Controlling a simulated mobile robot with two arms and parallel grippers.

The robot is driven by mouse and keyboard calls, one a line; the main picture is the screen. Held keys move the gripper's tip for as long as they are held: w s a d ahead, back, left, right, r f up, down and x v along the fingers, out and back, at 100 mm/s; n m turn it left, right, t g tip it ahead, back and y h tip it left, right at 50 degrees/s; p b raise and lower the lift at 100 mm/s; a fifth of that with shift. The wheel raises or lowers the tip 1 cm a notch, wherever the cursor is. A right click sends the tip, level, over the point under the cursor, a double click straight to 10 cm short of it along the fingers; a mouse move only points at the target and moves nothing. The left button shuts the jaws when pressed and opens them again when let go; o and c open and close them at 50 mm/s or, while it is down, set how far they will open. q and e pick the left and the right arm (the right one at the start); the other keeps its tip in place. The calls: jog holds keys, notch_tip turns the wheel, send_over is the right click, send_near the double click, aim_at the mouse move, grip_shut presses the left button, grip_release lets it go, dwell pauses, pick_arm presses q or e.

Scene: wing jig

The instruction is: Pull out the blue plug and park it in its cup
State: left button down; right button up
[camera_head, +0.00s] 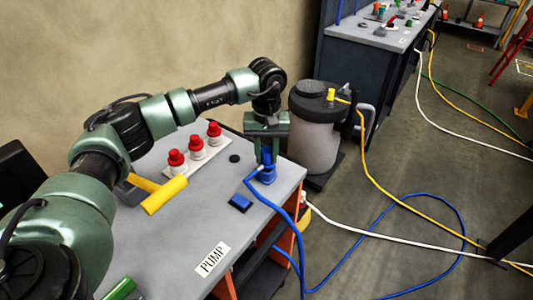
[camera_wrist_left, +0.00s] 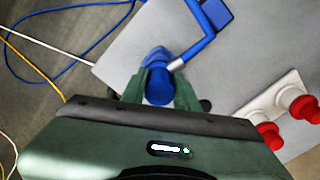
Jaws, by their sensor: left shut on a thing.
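My left gripper (camera_head: 267,150) points down over the pump bench's far right corner and is shut on the blue plug. In the left wrist view, the round blue plug (camera_wrist_left: 159,88) sits between the fingers (camera_wrist_left: 160,86). A grey collar and the blue cable (camera_wrist_left: 203,47) leave its side. A wider blue piece (camera_head: 267,176) is directly below the gripper on the bench; I cannot tell whether the plug is seated in it. A separate square blue piece (camera_head: 240,203) lies nearer on the bench. My right gripper is not in view.
Red-topped fittings (camera_head: 196,147) stand on a white strip behind a yellow cylinder (camera_head: 165,195). A small black disc (camera_head: 234,158) is on the bench (camera_head: 190,240). A grey tank (camera_head: 314,135) stands beyond the bench. Blue, yellow and white cables cross the floor.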

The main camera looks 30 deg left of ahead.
pick_arm(q)
jog(key=c, duration=1)
grip_release()
jog(key=shift+f, duration=0.1)
jog(key=shift+r, duration=0.45)
notch_tip(320, 180, up, 7)
jog(key=shift+b, duration=0.95)
